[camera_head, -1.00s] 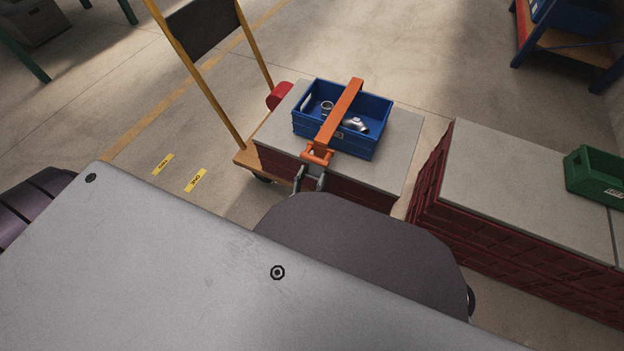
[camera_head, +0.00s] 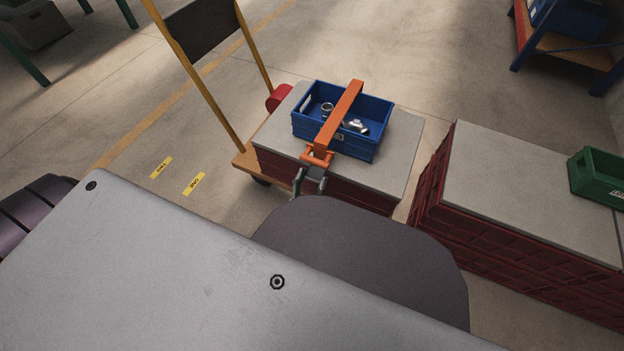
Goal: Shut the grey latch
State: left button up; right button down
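An orange bar (camera_head: 339,118) lies across a blue crate (camera_head: 372,113). Its near end has an orange looped handle (camera_head: 318,158) that hangs over the front edge of the grey-topped stand. Grey metal pieces sit just below that handle. They look like the fingertips of my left gripper (camera_head: 309,182), close to or touching the handle. My dark arm part hides the rest of the gripper, so its opening is unclear. I cannot make out a separate grey latch among these pieces. My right gripper is out of view.
Shiny metal castings (camera_head: 355,126) lie in the blue crate. A yellow-framed cart (camera_head: 243,158) stands to the left of the stand. A second grey-topped stand (camera_head: 520,185) with a green crate (camera_head: 598,180) is at the right. Open floor lies behind.

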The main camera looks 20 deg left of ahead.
pick_arm(q)
jog(key=shift+o, duration=1.1)
jog(key=shift+s+f, duration=0.1)
jog(key=v, duration=0.7)
